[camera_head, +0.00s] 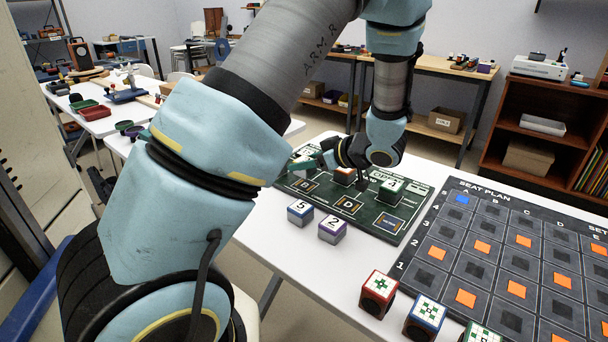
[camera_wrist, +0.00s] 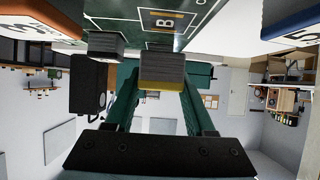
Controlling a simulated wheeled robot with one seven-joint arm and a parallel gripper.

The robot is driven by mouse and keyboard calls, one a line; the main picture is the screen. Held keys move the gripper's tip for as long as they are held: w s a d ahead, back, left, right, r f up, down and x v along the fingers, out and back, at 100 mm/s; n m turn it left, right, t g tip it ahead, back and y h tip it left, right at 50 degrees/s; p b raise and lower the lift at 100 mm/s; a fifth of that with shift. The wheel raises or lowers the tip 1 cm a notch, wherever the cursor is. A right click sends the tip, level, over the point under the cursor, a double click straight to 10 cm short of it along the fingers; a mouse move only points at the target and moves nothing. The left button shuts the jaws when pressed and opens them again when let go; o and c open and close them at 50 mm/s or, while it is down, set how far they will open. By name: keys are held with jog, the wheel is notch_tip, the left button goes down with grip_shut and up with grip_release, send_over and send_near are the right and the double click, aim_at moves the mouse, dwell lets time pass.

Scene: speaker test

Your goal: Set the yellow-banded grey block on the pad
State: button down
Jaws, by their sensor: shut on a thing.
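My gripper (camera_wrist: 161,78) is shut on the yellow-banded grey block (camera_wrist: 162,66), which sits between its two green fingers in the wrist view. The yellow band runs along the block's edge nearer the gripper's palm. In the head view my gripper (camera_head: 302,164) is at the far left part of the dark green board (camera_head: 372,222), and the held block cannot be made out clearly there. The board has several outlined squares; a square marked B (camera_wrist: 164,22) shows just past the held block in the wrist view. Which marking is the pad, I cannot tell. Whether the block touches the board is unclear.
A blue-banded block marked 5 (camera_head: 300,212) and a purple-banded block marked 2 (camera_head: 332,229) stand before the board. A green block (camera_head: 392,190) stands on it. The seat plan board (camera_head: 437,228) lies right, with red-edged (camera_head: 378,294) and blue-edged (camera_head: 425,318) boxes in front.

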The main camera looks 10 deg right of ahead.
aim_at(312, 173)
jog(key=shift+f, duration=1.6)
jog(key=shift+f, duration=0.15)
jog(key=shift+c, duration=1.3)
grip_release()
